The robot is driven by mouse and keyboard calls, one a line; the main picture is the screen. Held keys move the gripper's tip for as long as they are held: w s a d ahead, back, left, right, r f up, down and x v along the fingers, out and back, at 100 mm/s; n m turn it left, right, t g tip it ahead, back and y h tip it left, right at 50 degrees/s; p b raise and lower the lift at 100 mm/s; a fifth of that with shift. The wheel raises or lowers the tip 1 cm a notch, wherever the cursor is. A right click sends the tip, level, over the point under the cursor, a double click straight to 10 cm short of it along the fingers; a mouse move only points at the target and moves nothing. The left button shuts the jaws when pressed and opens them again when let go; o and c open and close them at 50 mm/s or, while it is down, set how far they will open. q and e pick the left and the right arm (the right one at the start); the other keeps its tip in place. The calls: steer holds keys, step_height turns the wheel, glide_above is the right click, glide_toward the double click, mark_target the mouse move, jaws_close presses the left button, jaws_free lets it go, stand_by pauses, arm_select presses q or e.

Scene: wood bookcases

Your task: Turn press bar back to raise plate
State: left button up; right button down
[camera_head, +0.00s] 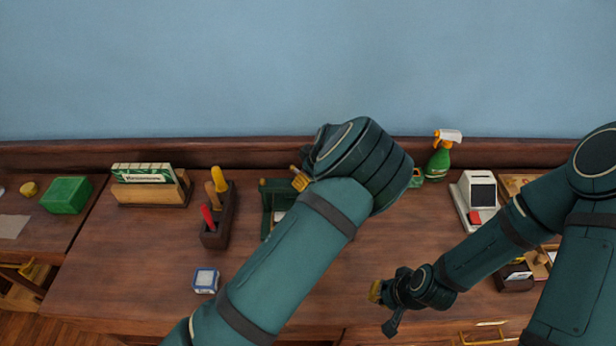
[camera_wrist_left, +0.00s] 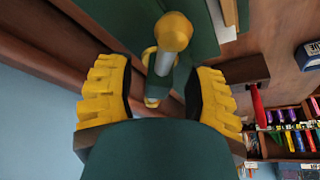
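The green press (camera_head: 266,198) stands at the back middle of the wooden desk, mostly hidden behind my left arm in the head view. In the left wrist view, its bar (camera_wrist_left: 164,60) is a grey rod with brass-yellow ball ends. My left gripper (camera_wrist_left: 162,80) has its two yellow-padded fingers apart, one on each side of the bar, with gaps visible on both sides. In the head view only a bit of the left gripper's yellow (camera_head: 300,180) shows. My right gripper (camera_head: 380,300) hangs over the front right of the desk, empty; its finger opening is unclear.
A dark tool caddy (camera_head: 217,228) with colourful handles stands left of the press. A small blue-and-white box (camera_head: 205,280) lies in front.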

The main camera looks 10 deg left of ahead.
arm_select(q)
steer(key=v, duration=1.2)
steer(key=shift+s+f, duration=0.1)
steer(key=shift+s, duration=0.05)
stand_by(0.3)
